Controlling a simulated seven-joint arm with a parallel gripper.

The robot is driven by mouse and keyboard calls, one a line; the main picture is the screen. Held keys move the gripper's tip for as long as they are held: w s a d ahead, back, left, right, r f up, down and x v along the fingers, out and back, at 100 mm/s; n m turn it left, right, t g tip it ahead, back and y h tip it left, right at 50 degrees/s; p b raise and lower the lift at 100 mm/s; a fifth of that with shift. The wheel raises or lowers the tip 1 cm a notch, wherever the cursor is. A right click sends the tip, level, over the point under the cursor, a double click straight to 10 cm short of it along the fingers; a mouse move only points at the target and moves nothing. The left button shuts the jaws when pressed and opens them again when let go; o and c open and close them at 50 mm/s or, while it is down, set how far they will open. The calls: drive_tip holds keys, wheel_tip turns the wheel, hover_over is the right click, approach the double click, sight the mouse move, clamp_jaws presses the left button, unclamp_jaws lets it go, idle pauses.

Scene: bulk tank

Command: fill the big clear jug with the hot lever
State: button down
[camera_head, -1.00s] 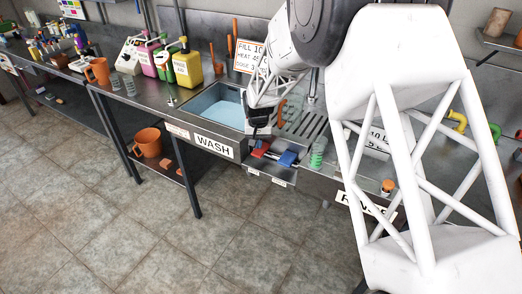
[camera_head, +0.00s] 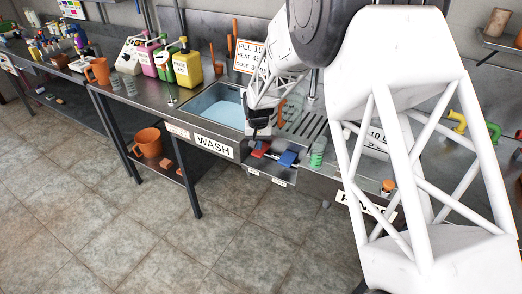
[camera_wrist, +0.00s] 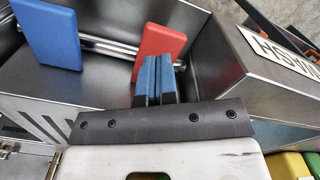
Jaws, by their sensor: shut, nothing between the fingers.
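My gripper (camera_head: 258,128) is at the front edge of the wash basin, above the small tray of pads. In the wrist view its fingers (camera_wrist: 156,82) are together and empty, close to a red pad (camera_wrist: 160,48). A slim orange piece (camera_head: 281,110) stands just right of my wrist; I cannot tell whether it is the hot lever. I cannot make out a big clear jug for certain. Two small clear cups (camera_head: 129,86) stand on the left counter, and a clear green-tinted vessel (camera_head: 317,153) stands right of the pad tray.
The wash basin (camera_head: 218,104) holds pale blue water. Yellow (camera_head: 187,68) and pink pump jugs stand behind, left of the basin. An orange jug (camera_head: 149,142) sits on the lower shelf. My arm hides much of the right counter.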

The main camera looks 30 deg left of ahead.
drive_tip(key=shift+f, duration=1.4)
idle(1.4)
idle(0.8)
drive_tip(key=shift+r, duration=2.55)
